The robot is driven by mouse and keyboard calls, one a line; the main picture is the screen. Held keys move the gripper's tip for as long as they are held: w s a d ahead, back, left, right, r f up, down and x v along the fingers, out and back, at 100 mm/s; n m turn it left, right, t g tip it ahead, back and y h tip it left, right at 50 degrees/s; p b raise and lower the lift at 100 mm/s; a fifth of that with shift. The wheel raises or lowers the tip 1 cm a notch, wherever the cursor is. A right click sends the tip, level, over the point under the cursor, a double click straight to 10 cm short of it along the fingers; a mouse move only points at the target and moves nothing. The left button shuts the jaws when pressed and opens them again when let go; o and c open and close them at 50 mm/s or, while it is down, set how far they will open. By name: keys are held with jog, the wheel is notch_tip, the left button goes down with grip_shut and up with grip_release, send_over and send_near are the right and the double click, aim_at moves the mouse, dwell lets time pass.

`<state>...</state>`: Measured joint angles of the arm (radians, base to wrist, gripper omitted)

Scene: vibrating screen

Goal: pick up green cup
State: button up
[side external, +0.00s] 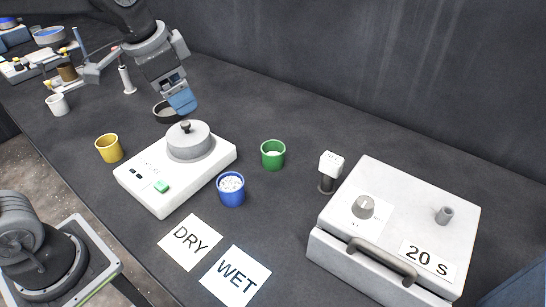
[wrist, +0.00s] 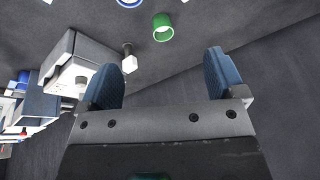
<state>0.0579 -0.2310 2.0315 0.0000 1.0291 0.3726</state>
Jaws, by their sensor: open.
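The green cup (side external: 272,154) stands upright on the dark table, right of the white device with the round lidded pan, and has pale contents inside. In the wrist view the green cup (wrist: 163,28) is near the top, beyond the fingers. My gripper (side external: 182,100) is high at the left of the cup, above and behind the white device, well apart from the cup. In the wrist view its two blue fingers (wrist: 160,72) are spread wide with nothing between them.
A blue cup (side external: 231,188) with white contents stands near the green cup. The white device (side external: 160,203), a small white-topped post (side external: 330,170) and a large white box (side external: 350,250) surround it. A yellow cup (side external: 109,148) is at left. Table behind the green cup is clear.

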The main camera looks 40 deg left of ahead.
jog(key=w+d+f+m+g, duration=0.1)
jog(key=w+f+m, duration=0.1)
jog(key=w, duration=0.3)
jog(key=w+d+f+m+g, duration=0.1)
jog(key=w+d+m, duration=0.1)
jog(key=w, duration=0.3)
jog(key=m+g, duration=0.2)
jog(key=m, duration=0.2)
send_over(273, 153)
jog(key=s+d, duration=0.1)
notch_tip(273, 153, down, 9)
notch_tip(273, 153, down, 8)
jog(key=shift+s+d+f, duration=0.1)
jog(key=shift+d+f, duration=0.05)
jog(key=shift+f, duration=0.1)
jog(key=shift+s+f, duration=0.2)
jog(key=shift+f, duration=1.15)
jog(key=shift+s+f, duration=0.2)
jog(key=shift+f, duration=1.15)
jog(key=c, duration=1)
